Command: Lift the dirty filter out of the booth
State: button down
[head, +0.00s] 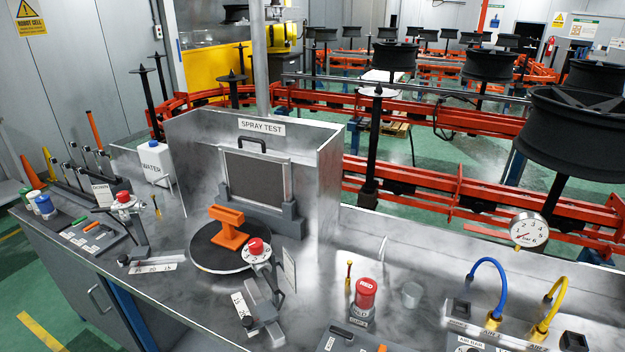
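The filter (257,180) is a dark grey panel in a silver frame. It stands upright inside the spray booth (204,150), against the back wall under the "SPRAY TEST" sign (262,127). Its black handle (254,137) rises above the top of the frame. Dark grey holders (293,220) grip its lower corners. An orange part (229,227) on a round dark turntable (225,250) stands in front and hides some of the filter's lower left. My gripper is not in view.
Two red-knobbed devices (257,248) (124,198) stand in front of the booth. A white water container (155,162) is to its left. A red can (365,297), gauge (529,230) and looped hoses (490,290) are at right.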

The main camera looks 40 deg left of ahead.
aim_at(262, 178)
jog(key=u, duration=1.95)
jog(key=i+j+z, duration=0.1)
jog(key=i+j, duration=0.35)
jog(key=i+j+z, duration=0.1)
jog(key=i+j, duration=0.4)
jog(key=j, duration=0.1)
